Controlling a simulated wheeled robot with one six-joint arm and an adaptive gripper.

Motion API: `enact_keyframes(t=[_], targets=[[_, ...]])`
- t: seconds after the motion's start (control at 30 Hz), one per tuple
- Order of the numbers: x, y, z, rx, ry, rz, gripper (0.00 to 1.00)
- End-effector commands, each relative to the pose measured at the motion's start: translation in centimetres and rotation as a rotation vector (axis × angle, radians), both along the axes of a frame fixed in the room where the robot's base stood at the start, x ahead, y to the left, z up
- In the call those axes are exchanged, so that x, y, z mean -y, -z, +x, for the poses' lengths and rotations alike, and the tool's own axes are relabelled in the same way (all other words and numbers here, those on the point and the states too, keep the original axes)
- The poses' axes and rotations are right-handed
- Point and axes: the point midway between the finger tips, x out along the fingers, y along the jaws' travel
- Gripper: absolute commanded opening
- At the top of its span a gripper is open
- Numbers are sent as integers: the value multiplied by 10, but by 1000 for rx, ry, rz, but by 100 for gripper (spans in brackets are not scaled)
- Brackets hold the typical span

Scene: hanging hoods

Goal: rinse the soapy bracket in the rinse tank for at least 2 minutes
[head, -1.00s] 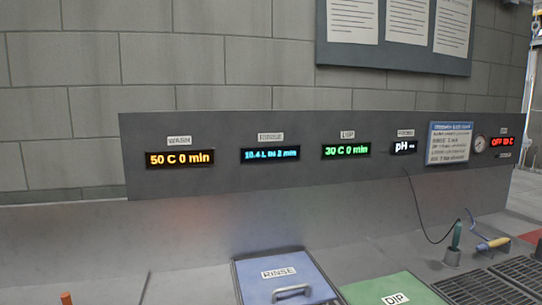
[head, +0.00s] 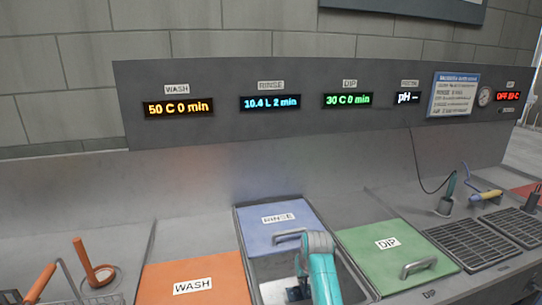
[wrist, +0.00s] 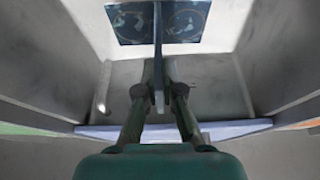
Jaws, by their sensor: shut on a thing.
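My gripper (wrist: 157,95) is shut on the bracket (wrist: 157,60), a thin grey plate seen nearly edge-on in the wrist view. A dark blue square face with pale swirl marks (wrist: 185,22) shows at its far end; I cannot tell whether it belongs to the bracket. In the head view my turquoise arm reaches down into the rinse tank (head: 265,272), whose blue lid (head: 300,215) covers only the back part. A dark piece (head: 295,293) shows low in the opening. The rinse display (head: 270,103) reads 10.4 L 2 min. I cannot make out suds or the waterline.
The orange wash lid (head: 215,275) lies left and the green dip lid (head: 375,262) right, both closed. Orange-handled tools (head: 85,262) stand at far left. Drain grates (head: 470,245) and a pH probe (head: 447,200) are at right. Tank walls enclose my gripper closely.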

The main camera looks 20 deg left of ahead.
Motion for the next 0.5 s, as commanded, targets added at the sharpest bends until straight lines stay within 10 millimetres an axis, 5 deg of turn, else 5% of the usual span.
enact_keyframes(t=[0.5], targets=[[0,-53,1,2,0,1,0]])
